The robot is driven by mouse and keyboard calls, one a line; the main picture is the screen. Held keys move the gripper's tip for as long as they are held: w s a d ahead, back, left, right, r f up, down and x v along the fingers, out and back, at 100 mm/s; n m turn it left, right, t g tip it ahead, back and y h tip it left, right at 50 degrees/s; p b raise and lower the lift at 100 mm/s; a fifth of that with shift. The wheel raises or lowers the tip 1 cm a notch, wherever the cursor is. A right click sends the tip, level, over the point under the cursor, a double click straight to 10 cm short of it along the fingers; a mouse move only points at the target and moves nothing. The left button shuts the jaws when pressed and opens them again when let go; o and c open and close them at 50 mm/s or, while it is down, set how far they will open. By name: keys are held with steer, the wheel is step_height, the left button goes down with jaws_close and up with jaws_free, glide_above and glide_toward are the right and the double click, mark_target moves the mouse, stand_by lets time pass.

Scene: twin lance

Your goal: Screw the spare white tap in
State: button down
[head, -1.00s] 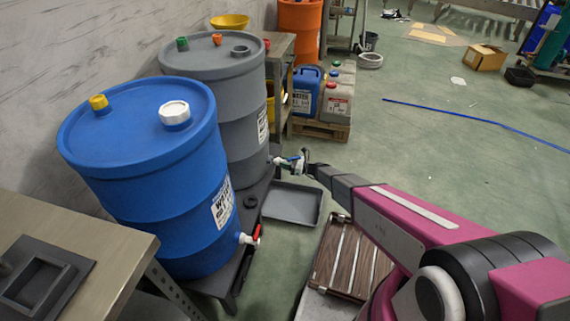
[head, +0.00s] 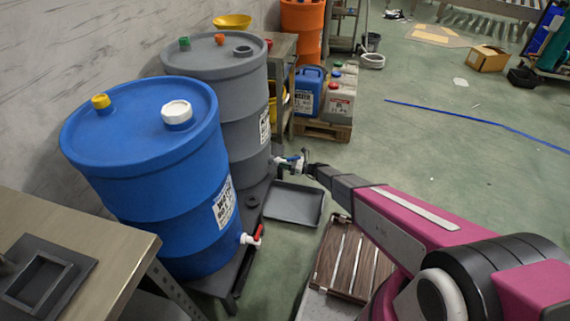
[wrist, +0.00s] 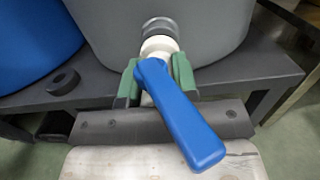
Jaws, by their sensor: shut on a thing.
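The white tap (wrist: 162,44) with a long blue handle (wrist: 185,118) is at the low front of the grey drum (wrist: 215,28). My gripper (wrist: 155,78) is shut on the tap's body, with a green pad on each side. The handle slants down to the right over the gripper. The tap's silvery end meets the drum wall; how deep it sits I cannot tell. In the head view my gripper (head: 304,160) is small beside the grey drum (head: 222,95), with the tap (head: 286,160) at its tip.
A blue drum (head: 150,150) with a red-handled tap (head: 252,237) stands in front on the same dark stand. A dark ring (wrist: 63,81) lies on the stand. A grey tray (head: 295,204) is on the floor below. Canisters stand on a pallet (head: 322,131) behind.

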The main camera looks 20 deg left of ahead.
steer(key=shift+s+a, duration=0.1)
steer(key=shift+a, duration=0.5)
stand_by(1.2)
steer(key=c, duration=0.8)
jaws_free()
jaws_close()
steer(key=m, duration=0.6)
steer(key=shift+t, duration=0.3)
steer(key=m, duration=0.5)
steer(key=shift+m, duration=0.4)
steer(key=m, duration=0.5)
steer(key=shift+t+h, duration=0.3)
steer(key=shift+t, duration=0.1)
steer(key=shift+w+m, duration=0.2)
steer(key=shift+m, duration=0.8)
